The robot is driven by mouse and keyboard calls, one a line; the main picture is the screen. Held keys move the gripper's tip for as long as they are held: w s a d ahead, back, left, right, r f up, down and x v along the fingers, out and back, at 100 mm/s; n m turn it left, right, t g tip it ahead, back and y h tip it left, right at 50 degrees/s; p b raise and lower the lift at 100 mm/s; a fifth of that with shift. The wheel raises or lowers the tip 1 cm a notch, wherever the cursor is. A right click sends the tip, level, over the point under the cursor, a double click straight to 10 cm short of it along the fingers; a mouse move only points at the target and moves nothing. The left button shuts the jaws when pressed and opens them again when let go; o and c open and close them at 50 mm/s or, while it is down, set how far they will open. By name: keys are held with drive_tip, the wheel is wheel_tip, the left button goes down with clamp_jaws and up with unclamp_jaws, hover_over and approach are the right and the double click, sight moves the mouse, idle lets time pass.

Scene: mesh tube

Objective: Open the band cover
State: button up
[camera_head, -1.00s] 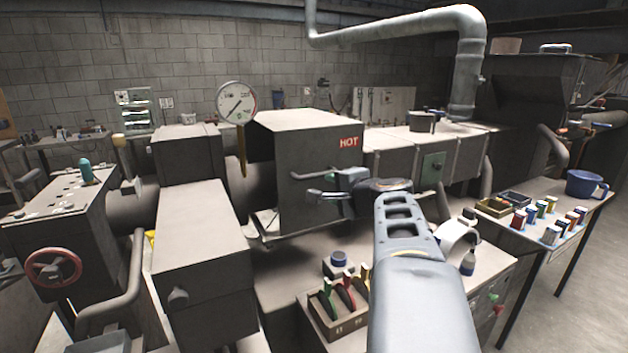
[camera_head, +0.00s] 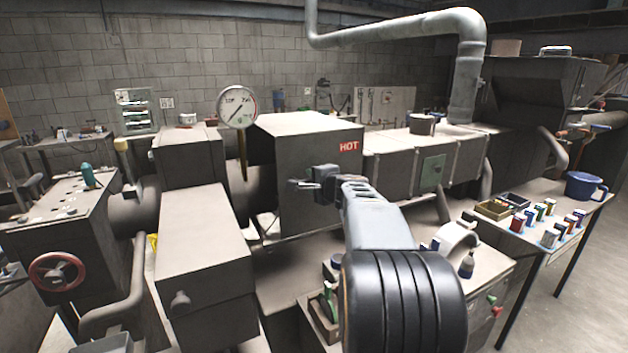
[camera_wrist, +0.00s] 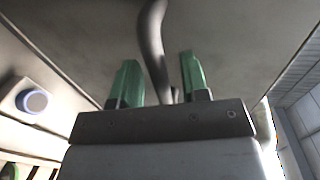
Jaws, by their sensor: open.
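The grey box marked HOT (camera_head: 320,150), which looks like the band cover, sits shut in the middle of the machine in the head view. My gripper (camera_head: 303,184) is in front of its face, below the HOT label. In the wrist view my gripper (camera_wrist: 160,76) is open, its two green fingers apart. A dark curved handle (camera_wrist: 152,38) runs down the cover's face (camera_wrist: 225,35) into the gap between the fingers. Whether a finger touches it I cannot tell. In the head view the handle is mostly hidden by my gripper.
A dial gauge (camera_head: 237,106) stands left of the cover. A low grey block (camera_head: 203,245) is at front left. My arm hides part of the tool tray (camera_head: 318,318).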

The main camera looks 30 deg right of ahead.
drive_tip(key=shift+w, duration=0.15)
clamp_jaws()
idle(0.4)
